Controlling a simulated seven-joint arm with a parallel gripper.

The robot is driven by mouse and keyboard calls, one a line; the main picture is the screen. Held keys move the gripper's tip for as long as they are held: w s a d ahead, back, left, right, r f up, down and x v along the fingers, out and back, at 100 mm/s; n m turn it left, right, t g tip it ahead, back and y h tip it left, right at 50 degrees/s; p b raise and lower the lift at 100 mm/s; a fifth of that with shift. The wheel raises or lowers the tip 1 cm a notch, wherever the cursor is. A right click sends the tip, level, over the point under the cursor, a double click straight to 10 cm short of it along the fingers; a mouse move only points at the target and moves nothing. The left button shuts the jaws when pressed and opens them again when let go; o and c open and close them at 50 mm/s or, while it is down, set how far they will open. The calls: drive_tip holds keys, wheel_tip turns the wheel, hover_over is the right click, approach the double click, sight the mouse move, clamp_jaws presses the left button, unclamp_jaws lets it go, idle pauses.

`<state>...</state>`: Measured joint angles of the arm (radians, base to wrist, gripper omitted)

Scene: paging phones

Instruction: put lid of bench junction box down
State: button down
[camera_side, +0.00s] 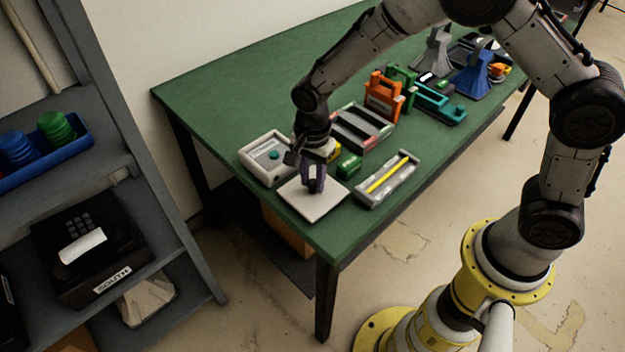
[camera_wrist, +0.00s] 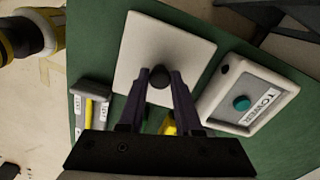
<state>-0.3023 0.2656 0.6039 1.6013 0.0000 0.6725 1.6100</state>
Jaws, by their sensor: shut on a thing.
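The lid is a flat, pale square plate (camera_side: 320,209) with a dark round knob at its middle. It is at the near left corner of the green bench, and it fills the upper middle of the wrist view (camera_wrist: 143,45). My gripper (camera_side: 313,188) points down over the lid and is shut on its knob (camera_wrist: 159,77). The lid looks flat and level. I cannot tell whether it touches the bench top or is held just above it. What lies under it is hidden.
A pale box with a teal button (camera_side: 265,158) stands close behind the lid. A tray with a yellow stick (camera_side: 388,180) and a small green block (camera_side: 348,166) are to its right. The bench (camera_side: 200,100) is clear at the back left. Its front edge is close to the lid.

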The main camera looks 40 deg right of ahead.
drive_tip(key=shift+f, duration=0.45)
drive_tip(key=shift+f, duration=0.1)
drive_tip(key=c, duration=0.6)
unclamp_jaws()
wheel_tip(320, 180, up, 12)
drive_tip(key=f, duration=0.1)
wheel_tip(320, 180, up, 9)
drive_tip(key=n+t, duration=0.2)
drive_tip(key=n, duration=0.2)
hover_over(312, 183)
drive_tip(key=s+d, duration=0.5)
drive_tip(key=s+d+r+n+t, duration=0.1)
drive_tip(key=s+d+r+n, duration=0.1)
drive_tip(key=s+n, duration=0.3)
drive_tip(key=s+d+r+n+t, duration=0.1)
drive_tip(key=s+d+n, duration=0.4)
drive_tip(key=s, duration=0.7)
drive_tip(key=shift+s+d+r+n+t, duration=0.2)
drive_tip(key=shift+s+r+n+t, duration=0.25)
drive_tip(key=shift+t, duration=0.35)
